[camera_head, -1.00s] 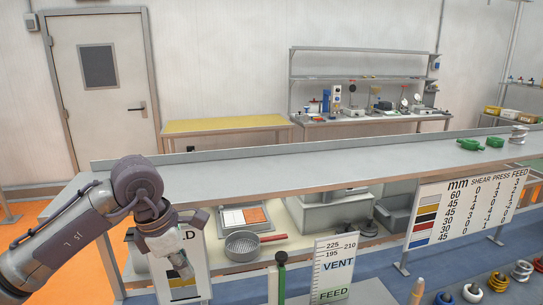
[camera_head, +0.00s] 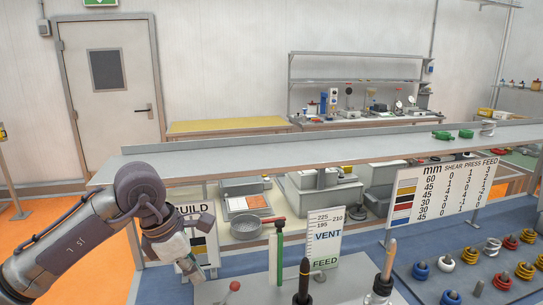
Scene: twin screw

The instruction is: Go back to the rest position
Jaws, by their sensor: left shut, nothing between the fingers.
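My left arm comes in from the lower left, and my left gripper (camera_head: 190,268) points down at its end. It is shut and holds nothing. It hangs in front of the BUILD sign (camera_head: 201,235) and hides part of it. My right gripper is not in the head view.
A long grey shelf (camera_head: 300,153) crosses the view, with green parts (camera_head: 466,134) at its right.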

